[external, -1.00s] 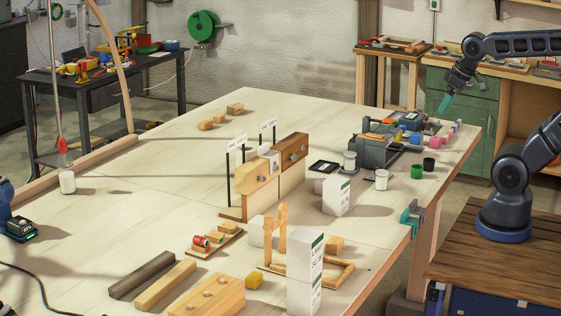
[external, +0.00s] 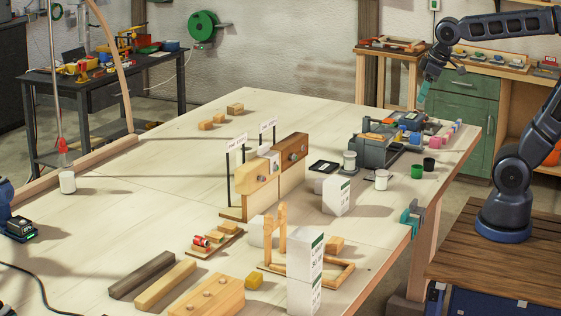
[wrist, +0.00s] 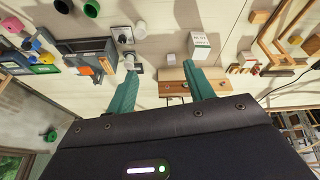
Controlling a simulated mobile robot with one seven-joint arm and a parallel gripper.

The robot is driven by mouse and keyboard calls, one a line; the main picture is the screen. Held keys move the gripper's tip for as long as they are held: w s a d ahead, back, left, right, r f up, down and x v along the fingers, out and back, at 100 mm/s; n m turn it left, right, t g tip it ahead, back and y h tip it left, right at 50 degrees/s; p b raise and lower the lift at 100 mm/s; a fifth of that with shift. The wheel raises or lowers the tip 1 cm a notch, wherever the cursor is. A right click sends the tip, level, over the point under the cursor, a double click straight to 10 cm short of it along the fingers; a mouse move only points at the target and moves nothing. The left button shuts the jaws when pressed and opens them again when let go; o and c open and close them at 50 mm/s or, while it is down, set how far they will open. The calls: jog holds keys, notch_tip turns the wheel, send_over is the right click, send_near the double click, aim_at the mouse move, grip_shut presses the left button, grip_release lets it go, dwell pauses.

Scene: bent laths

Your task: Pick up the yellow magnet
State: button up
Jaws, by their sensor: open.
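My gripper (external: 424,92) is raised over the far right end of the workbench, with teal fingers. In the wrist view my gripper (wrist: 163,70) has its two fingers apart and nothing between them. A small yellow block (external: 254,282) lies near the front of the bench, far from my gripper; I cannot tell whether it is the magnet. A yellowish piece (wrist: 47,58) shows at the left of the wrist view beside blue and green ones, too small to identify.
A grey machine (external: 375,150) stands on the bench below my gripper. Upright wooden boards (external: 291,155) and white labelled blocks (external: 305,270) rise from the bench. The bench's left part is largely clear.

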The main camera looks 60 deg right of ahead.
jog(key=w+a+r+n+g, duration=0.15)
jog(key=w+a+n, duration=0.25)
jog(key=w+a, duration=0.8)
jog(key=w+a+f+n, duration=0.2)
jog(key=w+a, duration=0.3)
jog(key=a, duration=0.3)
jog(key=w+a+f+n, duration=0.1)
jog(key=w+a+n, duration=0.1)
jog(key=w+a, duration=0.4)
jog(key=n+g, duration=0.3)
jog(key=n, duration=0.5)
send_over(254, 275)
notch_tip(254, 275, down, 23)
jog(key=shift+t, duration=0.25)
jog(key=shift+f, duration=5)
jog(key=c, duration=1.1)
jog(key=shift+r, duration=0.1)
jog(key=shift+c, duration=0.2)
